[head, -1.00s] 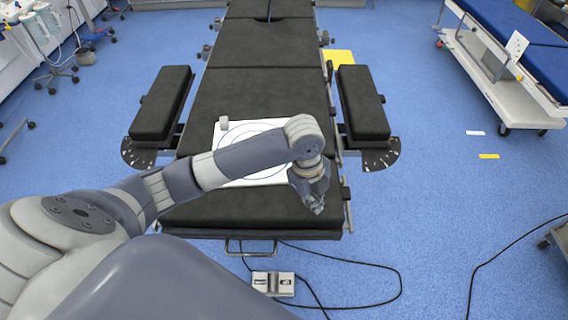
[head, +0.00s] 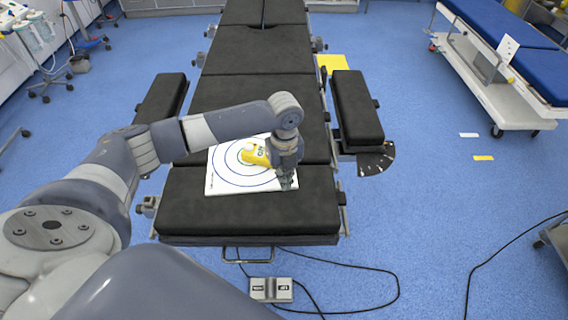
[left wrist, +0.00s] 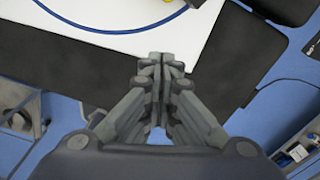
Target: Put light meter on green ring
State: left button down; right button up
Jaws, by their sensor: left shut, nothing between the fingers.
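My forearm and gripper cover part of both. My left gripper (head: 286,184) points down at the board's right edge, to the right of the meter and nearer the front. It is shut and empty. In the left wrist view, the closed fingers (left wrist: 161,60) show over the board's edge, with a blue ring arc (left wrist: 100,30) beyond. My right gripper is out of view.
The board lies on a black padded operating table (head: 250,215) with side arm pads (head: 357,105). A foot pedal (head: 271,289) and cables lie on the floor in front. A blue-topped trolley (head: 500,85) stands at the right. The floor between is mostly clear.

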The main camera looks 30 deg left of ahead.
pick_arm(q)
jog(key=w+a, duration=0.1)
jog(key=w+a+f, duration=0.1)
jog(key=shift+w+a+f+p, duration=0.1)
jog(key=shift+a+p, duration=0.2)
jog(key=shift+p, duration=0.1)
jog(key=shift+w+a, duration=0.15)
jog(key=shift+a, duration=0.05)
jog(key=shift+w+a, duration=0.8)
jog(key=shift+a, duration=0.2)
